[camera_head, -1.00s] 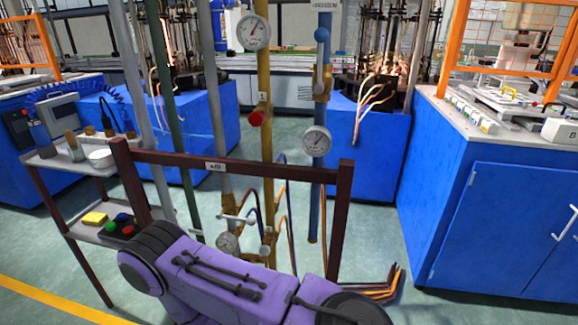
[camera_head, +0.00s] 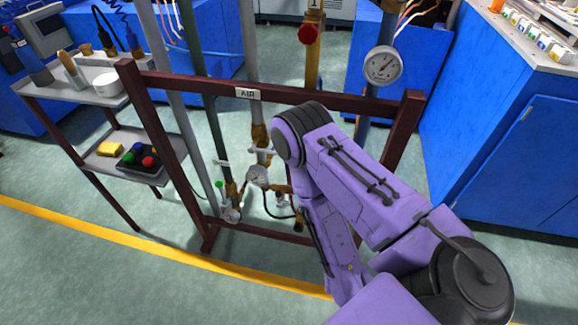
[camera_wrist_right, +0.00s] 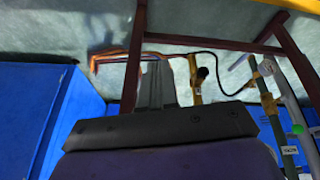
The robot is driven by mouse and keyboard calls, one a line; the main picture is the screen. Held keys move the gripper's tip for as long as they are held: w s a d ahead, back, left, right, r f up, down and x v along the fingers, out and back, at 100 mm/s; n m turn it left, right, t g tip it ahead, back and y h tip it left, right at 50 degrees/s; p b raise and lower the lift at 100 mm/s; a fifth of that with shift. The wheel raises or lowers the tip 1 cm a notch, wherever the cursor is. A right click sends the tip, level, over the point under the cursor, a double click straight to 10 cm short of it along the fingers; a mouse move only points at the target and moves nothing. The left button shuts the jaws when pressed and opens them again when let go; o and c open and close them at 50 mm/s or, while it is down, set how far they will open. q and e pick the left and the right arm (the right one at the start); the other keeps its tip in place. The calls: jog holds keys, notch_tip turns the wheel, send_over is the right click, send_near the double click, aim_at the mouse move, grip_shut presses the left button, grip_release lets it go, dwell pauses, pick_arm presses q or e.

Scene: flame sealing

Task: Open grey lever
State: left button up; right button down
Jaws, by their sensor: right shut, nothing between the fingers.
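A light grey lever (camera_head: 262,151) sits on a brass valve on the grey pipe under the AIR label (camera_head: 248,93) in the head view. It lies roughly across the pipe. My right arm, purple, crosses the rack to the right of this lever; its gripper is hidden in the head view. In the right wrist view my right gripper (camera_wrist_right: 157,68) is shut and empty, with its fingers near the rack's dark red frame. The grey pipe and green pipe are at the right of that view, apart from the fingers. My left gripper is not in view.
The dark red rack (camera_head: 330,98) carries the pipes. A shelf cart (camera_head: 50,95) stands left, a blue cabinet (camera_head: 515,150) right. Copper tubes (camera_wrist_right: 115,56) show in the wrist view.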

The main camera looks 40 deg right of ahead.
aim_at(271, 152)
jog(key=w+a+r+m+t+h+b, duration=0.1)
jog(key=w+a+m+t+h+b, duration=0.15)
jog(key=w+m+t+b, duration=0.55)
jog(key=w+a+r+m+t+h+b, duration=0.1)
jog(key=w+a+m+t+b, duration=0.2)
jog(key=w+m+b, duration=0.75)
notch_tip(271, 152, up, 9)
jog(key=w+m+h+b, duration=0.1)
jog(key=m+h+b, duration=0.8)
jog(key=m, duration=1)
jog(key=shift+w+a+r, duration=0.2)
jog(key=shift+w+a, duration=0.05)
jog(key=shift+a, duration=0.15)
jog(key=shift+m+h, duration=0.25)
jog(key=a+r+x, duration=0.1)
jog(key=r+x, duration=0.1)
jog(key=x, duration=1.1)
jog(key=shift+s+r, duration=0.2)
jog(key=shift+r, duration=0.1)
